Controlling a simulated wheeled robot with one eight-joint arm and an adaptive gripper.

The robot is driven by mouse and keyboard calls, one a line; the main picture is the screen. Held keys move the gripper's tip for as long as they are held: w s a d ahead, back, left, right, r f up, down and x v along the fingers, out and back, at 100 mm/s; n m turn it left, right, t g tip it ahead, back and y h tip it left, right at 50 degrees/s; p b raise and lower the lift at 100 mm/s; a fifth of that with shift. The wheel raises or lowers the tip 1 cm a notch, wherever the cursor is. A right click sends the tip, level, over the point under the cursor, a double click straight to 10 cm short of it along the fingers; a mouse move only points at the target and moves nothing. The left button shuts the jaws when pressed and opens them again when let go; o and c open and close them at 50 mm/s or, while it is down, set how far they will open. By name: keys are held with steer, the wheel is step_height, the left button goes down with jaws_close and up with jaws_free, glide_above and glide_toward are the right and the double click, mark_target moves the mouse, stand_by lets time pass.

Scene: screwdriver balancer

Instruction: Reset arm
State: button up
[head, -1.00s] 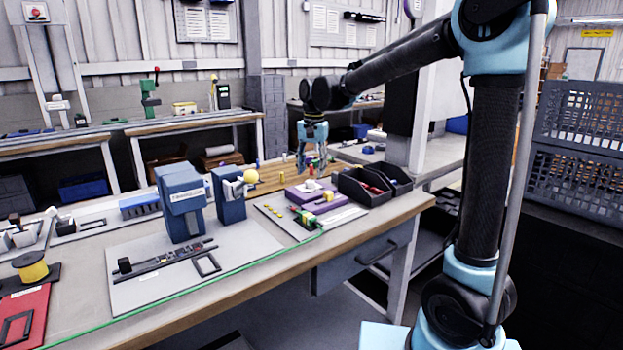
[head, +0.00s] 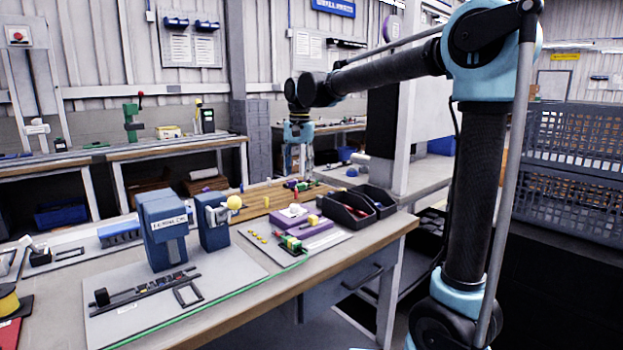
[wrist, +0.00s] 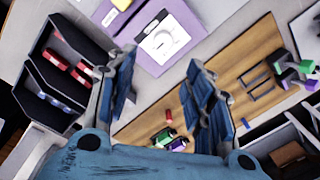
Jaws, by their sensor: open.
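My gripper (head: 298,158) hangs fingers down from my arm, above the back part of the workbench and the wooden board (head: 258,203). In the wrist view my gripper (wrist: 165,90) shows its two blue padded fingers spread apart, with nothing between them. Below it in the wrist view lie the wooden board (wrist: 240,58), a purple block fixture (wrist: 160,38) with a white top, and black bins (wrist: 45,75) holding red parts. In the head view the purple fixture (head: 309,229) and the black bins (head: 345,213) stand in front of my gripper.
A blue machine (head: 163,235) labelled on its front and a smaller blue unit (head: 214,232) with a yellow ball stand left on the workbench (head: 245,312). Grey crates (head: 570,140) are stacked at the right. The air around my gripper looks clear.

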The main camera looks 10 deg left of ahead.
steer(key=s+d+f, duration=0.2)
steer(key=s+d, duration=0.1)
steer(key=d, duration=0.6)
steer(key=s+d+f+t, duration=0.1)
steer(key=s+d+f, duration=0.1)
steer(key=d, duration=0.6)
steer(key=s+d+f, duration=0.3)
steer(key=d, duration=0.6)
steer(key=s+d+f+n+t, duration=0.1)
steer(key=s+d+f, duration=1.2)
steer(key=s+f, duration=0.2)
steer(key=shift+s+d+f+n+h, duration=0.2)
steer(key=shift+f+n+h, duration=0.15)
steer(key=shift+f, duration=0.3)
